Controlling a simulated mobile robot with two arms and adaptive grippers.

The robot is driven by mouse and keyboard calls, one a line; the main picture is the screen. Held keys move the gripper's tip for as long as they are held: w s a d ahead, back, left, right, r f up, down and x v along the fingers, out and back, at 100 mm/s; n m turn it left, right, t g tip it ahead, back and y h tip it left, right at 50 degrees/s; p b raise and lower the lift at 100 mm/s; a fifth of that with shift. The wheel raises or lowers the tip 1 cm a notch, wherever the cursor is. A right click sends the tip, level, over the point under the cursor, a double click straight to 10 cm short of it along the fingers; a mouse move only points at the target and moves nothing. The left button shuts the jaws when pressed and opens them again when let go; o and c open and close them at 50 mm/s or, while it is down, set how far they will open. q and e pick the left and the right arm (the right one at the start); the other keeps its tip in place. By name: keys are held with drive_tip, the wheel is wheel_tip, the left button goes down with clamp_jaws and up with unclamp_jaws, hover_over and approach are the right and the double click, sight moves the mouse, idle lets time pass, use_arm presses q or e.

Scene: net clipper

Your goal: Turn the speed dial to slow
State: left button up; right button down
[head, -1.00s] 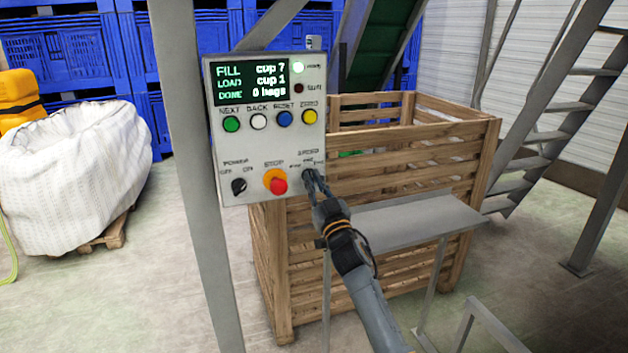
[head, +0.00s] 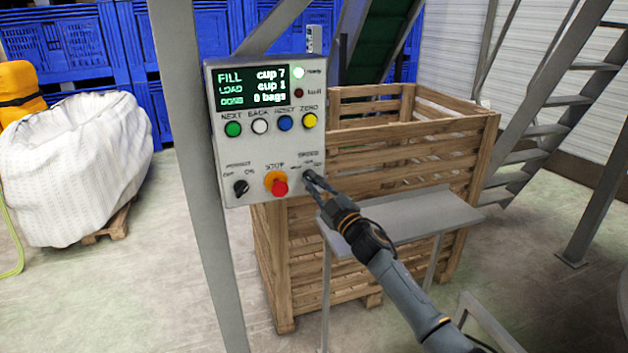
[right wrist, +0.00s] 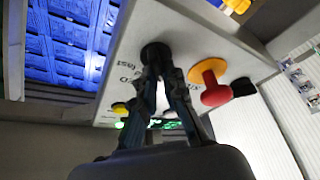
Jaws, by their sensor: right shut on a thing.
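The grey control panel (head: 262,140) on the post carries the black speed dial (head: 307,174) at its lower right. My right gripper (head: 312,179) is at the dial, its fingers shut on it. In the right wrist view, the fingertips (right wrist: 157,66) close around the black dial (right wrist: 156,50). The small speed lettering is blurred and partly hidden, so I cannot read the dial's setting. My left gripper is not in view.
The red stop button (head: 279,187) and the black power switch (head: 240,187) sit left of the dial. A slatted wooden crate (head: 400,150) stands behind the panel, with a grey metal shelf (head: 410,214) in front of it near my right arm.

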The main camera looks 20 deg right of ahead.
idle(0.5)
drive_tip(key=c, duration=1.4)
unclamp_jaws()
drive_tip(key=v, duration=1.2)
